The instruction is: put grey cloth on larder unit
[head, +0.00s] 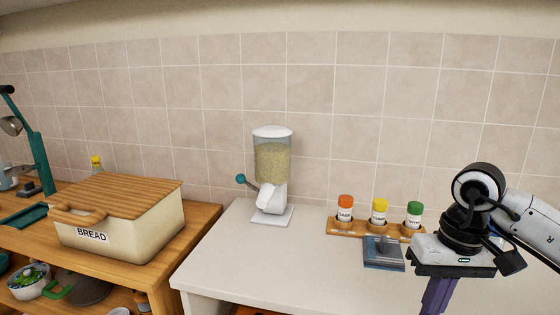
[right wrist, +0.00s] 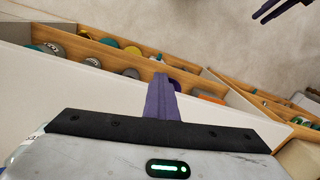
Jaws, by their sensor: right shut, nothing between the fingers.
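A flat, square grey-blue item (head: 384,254), which looks like the grey cloth, lies on the white worktop (head: 255,255) in front of the spice rack. It seems to have a raised part on top; I cannot tell for sure that it is cloth. My right gripper (head: 437,297) points down, just right of it and nearer to me. Its purple fingers (right wrist: 162,98) are shut and empty. A dark pronged shape (right wrist: 280,9) at the top right of the right wrist view may be my left gripper; its jaws are unclear. I cannot tell which unit is the larder unit.
A wooden rack (head: 375,231) holds three spice jars behind the grey item. A grain dispenser (head: 273,165) stands at the back of the worktop. A bread box (head: 125,218) sits on the wooden unit at left. The worktop's front left is clear. Open shelves (right wrist: 130,62) hold several items.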

